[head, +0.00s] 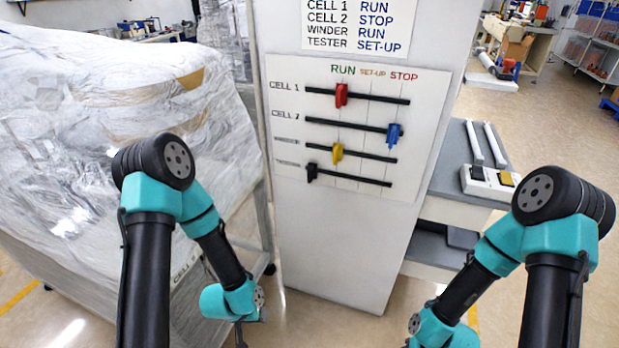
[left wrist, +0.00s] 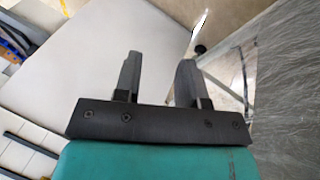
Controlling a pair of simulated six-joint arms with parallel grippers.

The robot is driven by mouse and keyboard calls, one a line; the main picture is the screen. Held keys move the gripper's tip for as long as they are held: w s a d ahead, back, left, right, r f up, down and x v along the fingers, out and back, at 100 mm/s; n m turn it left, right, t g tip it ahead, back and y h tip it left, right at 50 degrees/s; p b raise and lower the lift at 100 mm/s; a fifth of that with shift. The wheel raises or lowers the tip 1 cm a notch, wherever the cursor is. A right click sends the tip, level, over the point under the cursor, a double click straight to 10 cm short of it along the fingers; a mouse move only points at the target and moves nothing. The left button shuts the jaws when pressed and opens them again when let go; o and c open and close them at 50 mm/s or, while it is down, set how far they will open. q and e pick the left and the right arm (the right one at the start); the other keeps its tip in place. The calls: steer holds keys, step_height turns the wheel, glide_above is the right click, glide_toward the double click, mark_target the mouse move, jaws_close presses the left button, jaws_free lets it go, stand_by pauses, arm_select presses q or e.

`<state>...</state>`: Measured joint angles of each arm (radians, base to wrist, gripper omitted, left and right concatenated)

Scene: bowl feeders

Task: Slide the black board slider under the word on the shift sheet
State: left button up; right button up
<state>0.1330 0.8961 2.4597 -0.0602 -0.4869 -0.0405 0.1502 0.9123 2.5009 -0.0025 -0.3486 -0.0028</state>
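The black slider (head: 312,172) is at the far left end of the lowest rail (head: 352,179), left of the RUN line. The white board (head: 300,95) has RUN, SET-UP and STOP headings. The shift sheet (head: 357,25) above it reads TESTER SET-UP on its bottom line; its top is cut off. My left gripper (left wrist: 157,65) is open and empty in the left wrist view, its two fingers apart. In the head view that arm's wrist hangs low, left of and below the board, away from the slider. My right gripper is below the head view's edge.
The red slider (head: 341,95) is at RUN, the blue slider (head: 394,134) at STOP and the yellow slider (head: 337,153) at RUN on rails above. A plastic-wrapped machine (head: 90,120) stands at left. A grey bench (head: 450,165) stands right of the panel.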

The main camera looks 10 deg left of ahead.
mark_target(309, 180)
arm_select(q)
steer(key=w+d+r+m+t, duration=0.1)
steer(key=w+r+t, duration=0.25)
steer(key=w, duration=0.35)
steer(key=w+r+m+t, duration=0.1)
steer(key=w+r+t, duration=0.25)
steer(key=w, duration=0.35)
steer(key=w+d+r+m+t+h, duration=0.2)
steer(key=w+r+t, duration=0.4)
steer(key=w+r, duration=0.5)
step_height(309, 180, up, 4)
steer(key=shift+r+m+h, duration=0.1)
steer(key=shift+m+h, duration=0.5)
steer(key=shift+m, duration=0.1)
steer(key=shift+w+d, duration=0.1)
steer(key=shift+d, duration=0.05)
steer(key=x, duration=1.7)
steer(key=shift+w+r, duration=0.15)
steer(key=shift+r, duration=0.05)
steer(key=shift+c, duration=0.3)
jaws_close()
